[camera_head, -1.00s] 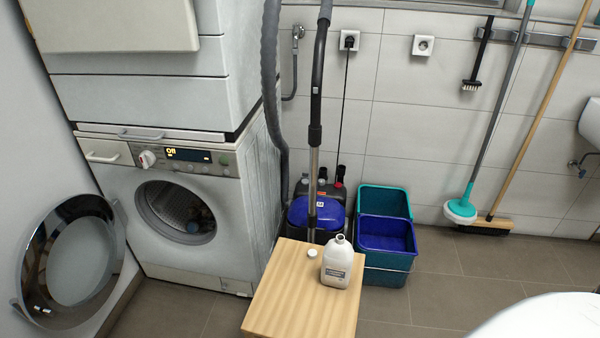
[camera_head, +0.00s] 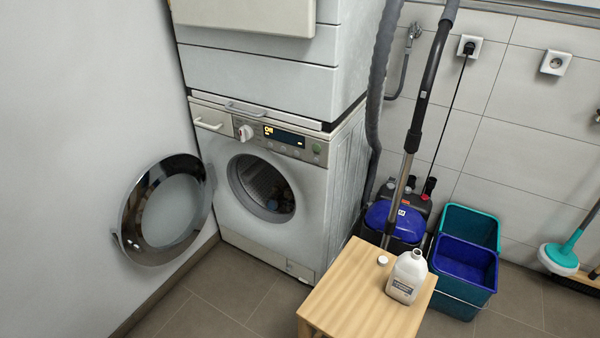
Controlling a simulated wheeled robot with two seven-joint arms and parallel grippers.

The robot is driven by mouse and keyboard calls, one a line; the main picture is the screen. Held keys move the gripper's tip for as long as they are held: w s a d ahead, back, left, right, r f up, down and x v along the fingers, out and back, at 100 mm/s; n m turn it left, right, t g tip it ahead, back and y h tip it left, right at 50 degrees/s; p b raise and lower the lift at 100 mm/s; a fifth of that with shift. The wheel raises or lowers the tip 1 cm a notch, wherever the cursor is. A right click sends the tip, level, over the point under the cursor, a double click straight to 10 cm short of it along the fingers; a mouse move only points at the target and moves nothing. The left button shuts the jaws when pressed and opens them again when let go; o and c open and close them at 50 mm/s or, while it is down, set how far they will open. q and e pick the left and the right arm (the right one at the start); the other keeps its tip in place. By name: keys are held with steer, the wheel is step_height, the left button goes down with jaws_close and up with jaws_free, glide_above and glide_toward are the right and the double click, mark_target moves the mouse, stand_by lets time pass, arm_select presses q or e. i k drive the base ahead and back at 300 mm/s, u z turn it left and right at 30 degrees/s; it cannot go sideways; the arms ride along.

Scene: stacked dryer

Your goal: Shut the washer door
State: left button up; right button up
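The washer (camera_head: 300,215) is the white front-loading machine under a stacked white dryer unit (camera_head: 262,80). Its round door (camera_head: 166,208), with a dark shiny rim and a glassy middle, stands wide open, swung out to the left near the wall. The round drum opening (camera_head: 262,187) is uncovered, and some bluish items show inside it. The washer's display is lit above the opening. Neither of my grippers shows in the head view.
A wooden stool (camera_head: 350,300) with a white bottle (camera_head: 406,277) and a cap stands right of the washer front. Behind it are a blue vacuum cleaner (camera_head: 398,220) and teal and blue buckets (camera_head: 466,262). Tiled floor (camera_head: 225,295) is clear before the washer. A white wall (camera_head: 80,150) bounds the left.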

mark_target(129, 238)
steer(key=k, duration=0.5)
steer(key=u, duration=1.9)
steer(key=i, duration=1.35)
steer(key=z, duration=2.15)
